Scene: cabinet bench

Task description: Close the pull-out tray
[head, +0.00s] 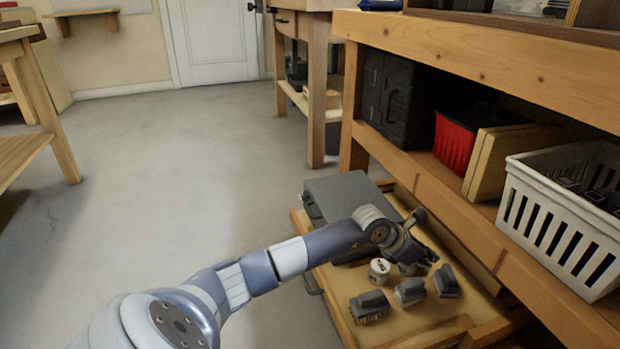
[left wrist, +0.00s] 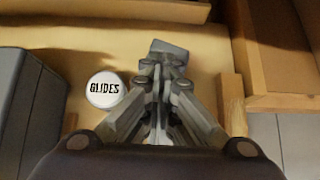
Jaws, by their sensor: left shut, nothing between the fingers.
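The wooden pull-out tray (head: 415,322) stands out from under the bench at the lower right of the head view. Its floor also shows in the left wrist view (left wrist: 80,45). On it are a grey box (head: 345,192), a white round tin (head: 379,268) and several grey-topped brushes (head: 370,303). The tin, lettered "GLIDES", also shows in the left wrist view (left wrist: 105,89). My left gripper (head: 418,258) is shut and empty, low over the tray beside the tin. In the left wrist view its fingers (left wrist: 160,85) point towards a small grey object. Whether it touches anything is unclear.
The wooden bench (head: 490,60) overhangs the tray's right side. Its shelf holds a black case (head: 388,95), a red bin (head: 455,143) and a white basket (head: 560,215). The floor (head: 190,180) left of the tray is open.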

